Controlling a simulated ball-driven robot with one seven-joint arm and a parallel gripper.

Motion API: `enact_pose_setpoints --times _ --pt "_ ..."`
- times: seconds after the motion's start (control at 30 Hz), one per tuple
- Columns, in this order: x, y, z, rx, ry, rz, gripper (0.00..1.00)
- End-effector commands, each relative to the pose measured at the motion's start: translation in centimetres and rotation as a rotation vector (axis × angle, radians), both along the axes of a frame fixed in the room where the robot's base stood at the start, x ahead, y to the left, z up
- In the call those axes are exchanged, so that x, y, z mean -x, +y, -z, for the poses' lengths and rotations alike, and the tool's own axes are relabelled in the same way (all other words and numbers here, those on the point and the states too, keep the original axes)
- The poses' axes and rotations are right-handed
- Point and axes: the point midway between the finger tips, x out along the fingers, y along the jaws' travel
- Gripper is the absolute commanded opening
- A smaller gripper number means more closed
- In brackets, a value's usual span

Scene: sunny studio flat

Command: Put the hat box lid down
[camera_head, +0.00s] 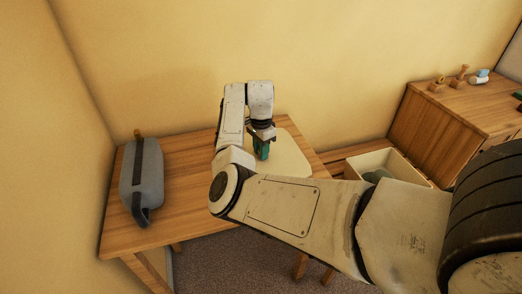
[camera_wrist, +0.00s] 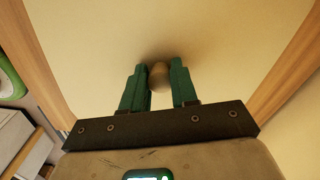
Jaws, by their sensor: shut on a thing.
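The hat box lid (camera_head: 290,158) is a pale cream panel at the right part of the wooden table (camera_head: 185,165). In the wrist view the lid (camera_wrist: 160,30) fills the middle, with a small round knob (camera_wrist: 159,77) on it. My gripper (camera_head: 262,152) points down over the lid. Its green fingers (camera_wrist: 159,84) are shut on the knob, one on each side. I cannot tell whether the lid touches the tabletop or is slightly above it. My arm hides part of the lid's near side.
A grey bag (camera_head: 142,178) stands at the table's left end. An open cream box (camera_head: 410,174) with greyish contents is right of the table. A wooden cabinet (camera_head: 425,120) with small items on top stands farther right. The table between bag and lid is clear.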

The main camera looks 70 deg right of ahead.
Motion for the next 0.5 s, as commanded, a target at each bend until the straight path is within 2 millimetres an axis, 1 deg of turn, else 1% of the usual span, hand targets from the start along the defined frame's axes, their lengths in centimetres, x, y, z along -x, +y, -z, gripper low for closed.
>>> enact_pose_setpoints --times 0.1,0.4,0.43,0.5 --pt "-0.02 -0.01 0.56 0.001 -0.001 0.0 0.0" --pt "0.01 -0.03 0.78 0.001 -0.001 0.0 0.0" --pt "0.01 -0.03 0.82 0.001 -0.001 0.0 0.29" --pt "0.0 -0.04 0.77 0.001 -0.001 0.0 0.36"
